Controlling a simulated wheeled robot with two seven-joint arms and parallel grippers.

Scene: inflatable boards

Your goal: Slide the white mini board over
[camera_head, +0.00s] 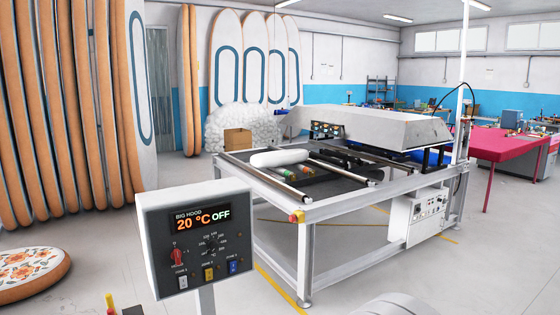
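A white, rounded, elongated piece (280,158), which looks like the white mini board, lies flat on the near-left part of a metal-framed press table (345,208). It rests close to the table's far-left edge, beside metal rails. Neither of my grippers can be made out in the head view, and nothing is seen touching the board.
A grey control box (195,240) reading "BIG HOOD 20 °C OFF" stands on a post in front. A large grey hood (385,128) covers the table's far part. Tall boards (60,110) line the left. A red-covered table (500,145) stands right.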

